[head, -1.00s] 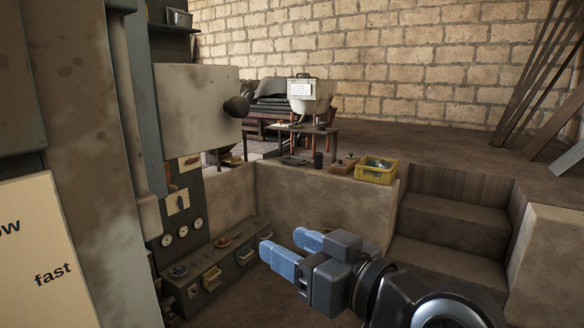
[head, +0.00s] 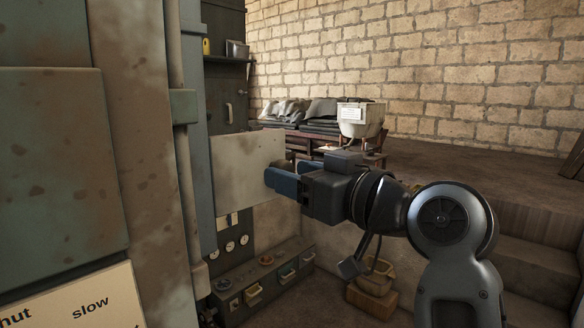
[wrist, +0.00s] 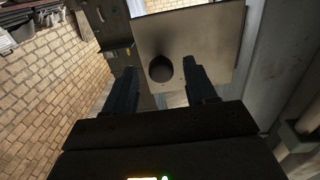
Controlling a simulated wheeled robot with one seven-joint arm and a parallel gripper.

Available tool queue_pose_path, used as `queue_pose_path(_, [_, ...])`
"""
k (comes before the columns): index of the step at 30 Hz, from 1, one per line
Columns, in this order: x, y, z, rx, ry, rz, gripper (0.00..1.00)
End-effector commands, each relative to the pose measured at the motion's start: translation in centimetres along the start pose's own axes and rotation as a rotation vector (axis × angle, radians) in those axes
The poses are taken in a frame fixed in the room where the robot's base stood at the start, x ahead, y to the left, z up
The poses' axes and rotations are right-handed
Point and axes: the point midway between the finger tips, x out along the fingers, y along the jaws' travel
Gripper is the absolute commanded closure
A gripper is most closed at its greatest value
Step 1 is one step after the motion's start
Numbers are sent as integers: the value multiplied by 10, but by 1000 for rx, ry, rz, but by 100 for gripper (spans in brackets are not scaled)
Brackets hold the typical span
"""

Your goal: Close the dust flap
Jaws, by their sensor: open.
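The dust flap is a pale, spotted square panel (head: 238,170) standing out from the side of the grey-blue machine, so it is open. It also shows in the wrist view (wrist: 205,45), with a dark round knob (wrist: 160,69) near its lower left. My gripper (head: 276,178) is at the flap's right edge in the head view and hides the knob there. In the wrist view my gripper (wrist: 158,82) is open, with one finger on each side of the knob in the picture. I cannot tell whether the fingers touch it.
A low drawer unit (head: 262,278) and gauges (head: 230,246) are below the flap. A stool with a pale bin (head: 362,118) stands behind my gripper. Steps (head: 530,250) are at right.

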Motion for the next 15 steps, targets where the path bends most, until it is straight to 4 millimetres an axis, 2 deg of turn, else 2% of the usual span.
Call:
queue_pose_path(4, [11,0,0,0,-1,0,44])
queue_pose_path(13, [13,0,0,-1,0,1,44])
queue_pose_path(15, [13,0,0,0,0,1,51])
